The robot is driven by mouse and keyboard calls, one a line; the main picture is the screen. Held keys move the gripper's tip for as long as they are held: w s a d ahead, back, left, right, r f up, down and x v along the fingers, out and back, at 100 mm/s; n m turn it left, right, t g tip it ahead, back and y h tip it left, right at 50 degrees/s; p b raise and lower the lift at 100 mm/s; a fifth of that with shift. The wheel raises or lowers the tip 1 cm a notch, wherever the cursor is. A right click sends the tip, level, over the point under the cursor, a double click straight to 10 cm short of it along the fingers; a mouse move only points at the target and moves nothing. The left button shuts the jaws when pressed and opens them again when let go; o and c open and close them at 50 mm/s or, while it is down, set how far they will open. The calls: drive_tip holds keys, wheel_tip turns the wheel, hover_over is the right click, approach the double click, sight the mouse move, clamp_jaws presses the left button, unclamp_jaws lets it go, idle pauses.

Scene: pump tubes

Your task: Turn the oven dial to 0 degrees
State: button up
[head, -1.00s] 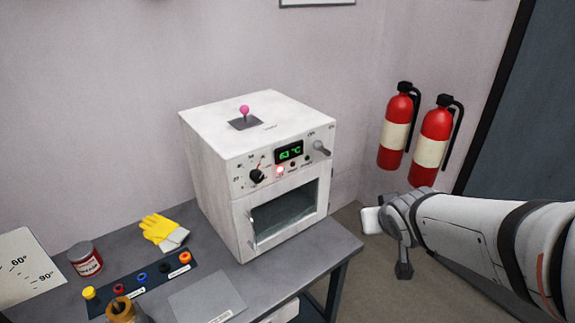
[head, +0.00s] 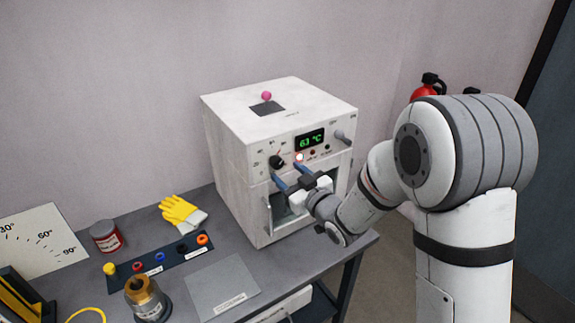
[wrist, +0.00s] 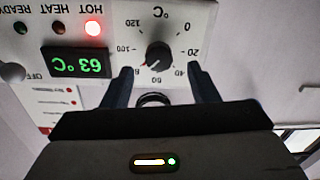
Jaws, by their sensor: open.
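The white oven (head: 232,165) stands on the grey bench. Its black dial (head: 276,161) is on the left of the front panel. In the wrist view, which is upside down, the dial (wrist: 158,56) sits in a printed ring of numbers from 0 to 120. Its reddish pointer mark is on the 60 to 80 side, away from 0. The green display (wrist: 80,63) reads 63 °C. My gripper (head: 287,173) is open in front of the panel, just below the dial. In the wrist view its two blue-grey fingers (wrist: 160,70) are apart, one either side of the dial's lower edge.
A red lamp (head: 299,157) is lit right of the dial. A switch lever (head: 343,137) sticks out at the panel's right. A pink-knobbed lever (head: 266,97) stands on top. Yellow gloves (head: 182,212) and a red can (head: 106,236) lie left of the oven.

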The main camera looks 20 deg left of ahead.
sight(279, 165)
drive_tip(key=shift+p+x, duration=0.6)
drive_tip(key=shift+x, duration=1.7)
drive_tip(key=shift+d, duration=0.1)
drive_tip(key=shift+c, duration=0.3)
